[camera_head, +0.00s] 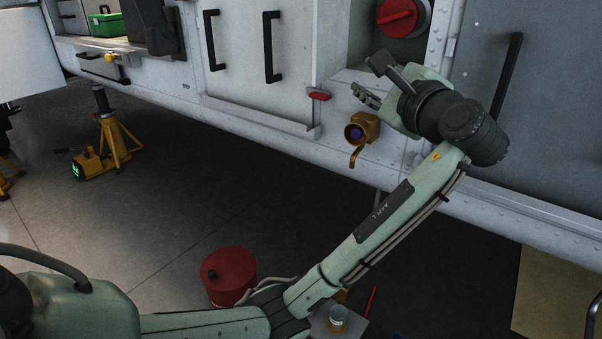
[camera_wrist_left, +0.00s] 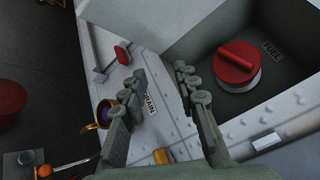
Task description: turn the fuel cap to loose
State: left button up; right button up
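The fuel cap (camera_head: 398,17) is a red round cap with a raised grip bar, set in a recess in the aircraft's side. It also shows in the left wrist view (camera_wrist_left: 237,62), next to a FUEL label. Its grip bar lies at a slant there. My left gripper (camera_head: 372,80) is open and empty, below and left of the cap in the head view. In the left wrist view its spread fingers (camera_wrist_left: 160,76) are left of the cap and apart from it, over the white panel edge. My right gripper is in neither view.
A brass drain valve (camera_head: 362,130) sticks out below my left gripper, near a DRAIN label (camera_wrist_left: 149,103). A red latch (camera_head: 319,95) and a black door handle (camera_head: 507,76) are nearby. A red can (camera_head: 229,278) and a yellow jack (camera_head: 112,140) stand on the floor.

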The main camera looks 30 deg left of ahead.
pick_arm(q)
jog(key=a+f+g+h, duration=0.1)
jog(key=a+f, duration=0.5)
jog(key=f, duration=0.4)
jog(key=a+f+n+g, duration=0.1)
jog(key=a+f, duration=0.5)
jog(key=f, duration=0.4)
jog(key=shift+s+a+g+h+b, duration=0.35)
jog(key=shift+a+g+h+b, duration=0.05)
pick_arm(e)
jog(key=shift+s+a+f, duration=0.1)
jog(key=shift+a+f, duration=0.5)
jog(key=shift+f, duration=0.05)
